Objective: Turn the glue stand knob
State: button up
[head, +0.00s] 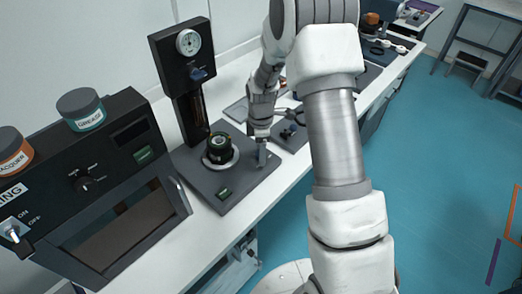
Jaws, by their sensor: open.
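The glue stand looks to be the black upright stand (188,105) with a round white gauge (188,42) at its top, left of centre in the head view. A small blue knob (198,74) sits on its front, just below the gauge. The stand's dark base plate (205,184) carries a black round holder in a pale ring (220,149) and a small green-faced switch (224,194). My gripper (262,158) points down over the right part of the base plate, below and right of the blue knob and apart from it. It is open; its fingers are small in view.
A black oven-like box (75,180) with knobs stands at the left. A teal-labelled grease jar (82,108) and an orange-labelled lacquer jar (12,152) sit on it. Tools and trays lie behind my arm along the white bench (222,228). Blue floor (440,150) is open at the right.

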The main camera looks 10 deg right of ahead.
grip_shut()
dwell(0.4)
jog(key=m+b, duration=0.2)
jog(key=m, duration=0.3)
jog(key=shift+m, duration=0.3)
jog(key=m+b, duration=0.1)
jog(key=m, duration=0.5)
jog(key=shift+b, duration=0.3)
jog(key=m, duration=0.6)
jog(key=shift+a+m, duration=0.1)
jog(key=shift+m, duration=0.3)
jog(key=m, duration=0.5)
jog(key=shift+m, duration=0.3)
